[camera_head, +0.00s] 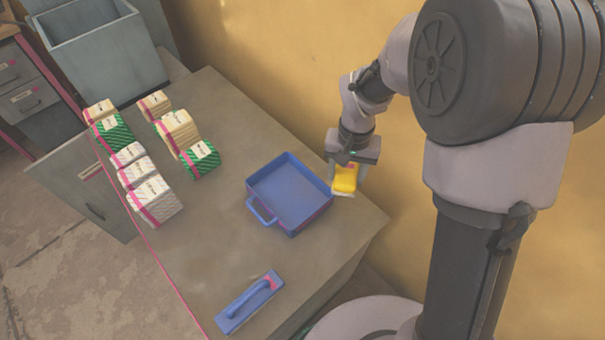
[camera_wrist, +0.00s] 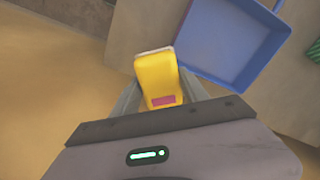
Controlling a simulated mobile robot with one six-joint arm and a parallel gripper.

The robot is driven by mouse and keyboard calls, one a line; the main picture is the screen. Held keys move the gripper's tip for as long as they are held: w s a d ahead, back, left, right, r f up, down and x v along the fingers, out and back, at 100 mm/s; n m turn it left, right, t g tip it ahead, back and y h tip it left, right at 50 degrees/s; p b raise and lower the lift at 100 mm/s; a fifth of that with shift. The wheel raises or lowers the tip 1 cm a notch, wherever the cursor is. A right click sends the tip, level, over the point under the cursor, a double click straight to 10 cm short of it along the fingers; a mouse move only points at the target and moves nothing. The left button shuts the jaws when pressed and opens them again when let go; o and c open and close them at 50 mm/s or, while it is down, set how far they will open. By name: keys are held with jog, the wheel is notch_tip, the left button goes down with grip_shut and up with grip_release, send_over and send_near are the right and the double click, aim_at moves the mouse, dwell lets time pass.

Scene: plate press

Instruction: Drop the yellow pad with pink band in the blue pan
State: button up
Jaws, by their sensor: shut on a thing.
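The yellow pad with a pink band (camera_head: 345,178) is held in my gripper (camera_head: 347,172), just right of the blue pan. It also shows between the fingers in the wrist view (camera_wrist: 157,75). My gripper is shut on the pad. The blue pan (camera_head: 289,192) sits on the table with its handle toward the lower left; its inside looks empty. In the wrist view the blue pan (camera_wrist: 225,40) is at the upper right, apart from the pad.
Several banded blocks in cream, green and white, such as a white one (camera_head: 154,200), stand at the left of the table (camera_head: 215,240). A blue tool with a handle (camera_head: 249,301) lies near the front edge. A yellow wall (camera_head: 285,50) rises behind. Bare table surrounds the pan.

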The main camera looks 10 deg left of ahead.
jog(key=a+m, duration=0.1)
jog(key=a, duration=1.1)
jog(key=b, duration=0.5)
send_over(296, 198)
notch_tip(296, 198, down, 6)
jog(key=shift+f, duration=0.1)
jog(key=o, duration=1.3)
jog(key=shift+c, duration=0.2)
jog(key=shift+r, duration=0.2)
notch_tip(296, 198, up, 17)
jog(key=p, duration=0.7)
jog(key=shift+r, duration=0.2)
